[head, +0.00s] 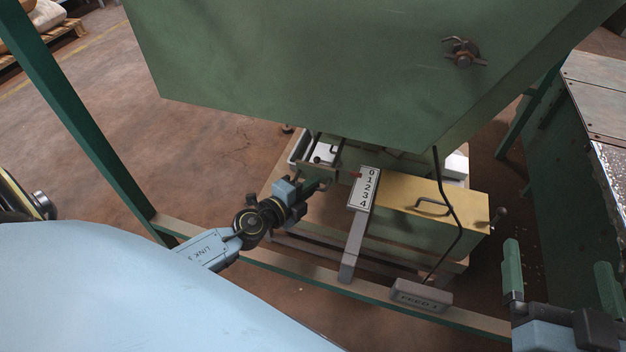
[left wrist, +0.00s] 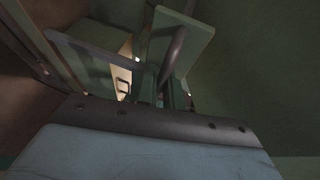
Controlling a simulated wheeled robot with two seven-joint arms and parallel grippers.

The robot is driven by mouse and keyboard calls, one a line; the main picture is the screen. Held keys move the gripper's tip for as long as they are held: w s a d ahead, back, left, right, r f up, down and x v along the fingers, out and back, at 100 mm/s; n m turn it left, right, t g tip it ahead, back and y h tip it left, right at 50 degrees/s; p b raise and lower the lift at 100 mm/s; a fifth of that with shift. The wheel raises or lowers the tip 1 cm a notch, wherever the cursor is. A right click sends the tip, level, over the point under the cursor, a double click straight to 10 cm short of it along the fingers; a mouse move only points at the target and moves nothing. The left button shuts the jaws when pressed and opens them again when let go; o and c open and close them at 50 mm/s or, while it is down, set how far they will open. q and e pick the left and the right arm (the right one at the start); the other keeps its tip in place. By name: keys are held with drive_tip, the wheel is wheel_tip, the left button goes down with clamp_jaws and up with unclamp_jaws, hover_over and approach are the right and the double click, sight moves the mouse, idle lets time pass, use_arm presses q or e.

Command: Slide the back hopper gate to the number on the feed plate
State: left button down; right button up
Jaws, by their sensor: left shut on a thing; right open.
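My left gripper (head: 318,186) is at the left of the number scale, under the green hopper (head: 300,75). It is shut on the gate's handle, a dark bar (left wrist: 173,58) seen by its fingers in the left wrist view. The gate itself is mostly hidden under the hopper. The scale (head: 363,189) reads 0 to 4 from back to front, and a red pointer (head: 356,175) at its left edge sits near 0 to 1. The feed plate (head: 421,295) on the front rail appears to read FEED 1. My right gripper (head: 558,260) is open and empty at the lower right.
A yellow-topped box (head: 435,200) with a lid handle stands right of the scale. A bent dark rod (head: 450,220) hangs down in front of it. Green frame posts (head: 85,115) stand at the left. A green machine (head: 570,160) stands at the right.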

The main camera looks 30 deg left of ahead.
use_arm(q)
drive_tip(key=c, duration=1.5)
unclamp_jaws()
drive_tip(key=shift+c, duration=0.2)
drive_tip(key=b+v, duration=0.3)
drive_tip(key=v, duration=1)
drive_tip(key=shift+s+a, duration=0.2)
use_arm(e)
wheel_tip(320, 180, up, 8)
drive_tip(key=s+t+y, duration=0.2)
drive_tip(key=t, duration=0.4)
drive_tip(key=shift+s+a+r+t, duration=0.15)
drive_tip(key=shift+s+a+t, duration=0.1)
drive_tip(key=shift+s+t, duration=0.15)
drive_tip(key=shift+w, duration=0.1)
